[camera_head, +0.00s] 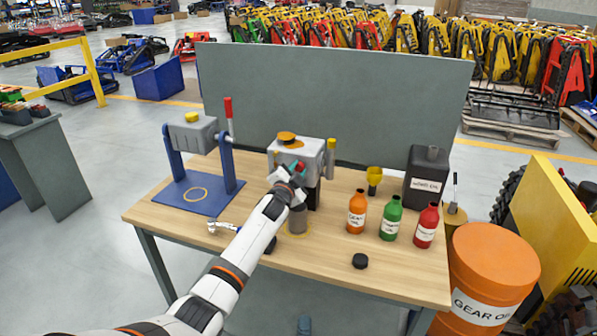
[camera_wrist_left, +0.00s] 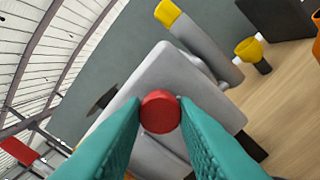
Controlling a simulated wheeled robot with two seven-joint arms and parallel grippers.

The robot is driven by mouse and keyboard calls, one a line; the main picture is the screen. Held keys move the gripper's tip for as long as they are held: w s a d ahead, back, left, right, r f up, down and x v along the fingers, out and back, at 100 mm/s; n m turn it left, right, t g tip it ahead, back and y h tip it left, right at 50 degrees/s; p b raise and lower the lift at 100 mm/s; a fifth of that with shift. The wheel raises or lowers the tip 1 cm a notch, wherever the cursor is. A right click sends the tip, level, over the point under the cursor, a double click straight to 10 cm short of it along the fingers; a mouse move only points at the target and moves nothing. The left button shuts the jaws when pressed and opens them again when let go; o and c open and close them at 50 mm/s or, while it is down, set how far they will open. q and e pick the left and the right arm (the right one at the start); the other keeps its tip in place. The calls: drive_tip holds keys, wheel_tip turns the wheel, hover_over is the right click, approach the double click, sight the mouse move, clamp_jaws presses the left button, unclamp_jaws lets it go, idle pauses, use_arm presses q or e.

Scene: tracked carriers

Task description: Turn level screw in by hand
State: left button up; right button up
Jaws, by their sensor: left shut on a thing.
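The level screw (camera_wrist_left: 160,112) has a round red head and sits at the face of a grey gear housing (camera_head: 312,150). The housing also fills the middle of the left wrist view (camera_wrist_left: 165,72). My left gripper (camera_head: 297,170) reaches the housing's front. In the left wrist view its teal fingers (camera_wrist_left: 160,125) are shut on the red screw head from both sides. The screw's shaft and hole are hidden behind the head, so I cannot tell how deep it sits. My right gripper is not in view.
The wooden bench (camera_head: 390,280) holds orange (camera_head: 357,212), green (camera_head: 391,218) and red (camera_head: 426,226) bottles, a black canister (camera_head: 427,177), a yellow funnel (camera_head: 374,179) and a black cap (camera_head: 360,261). A grey cup (camera_head: 298,219) stands below the gripper. A blue stand (camera_head: 230,160) is left.

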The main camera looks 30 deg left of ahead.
use_arm(q)
drive_tip(key=m, duration=0.2)
drive_tip(key=shift+f+m+b, duration=0.1)
drive_tip(key=shift+m+b, duration=0.2)
drive_tip(key=shift+m, duration=0.1)
drive_tip(key=m, duration=0.6)
drive_tip(key=shift+m, duration=0.4)
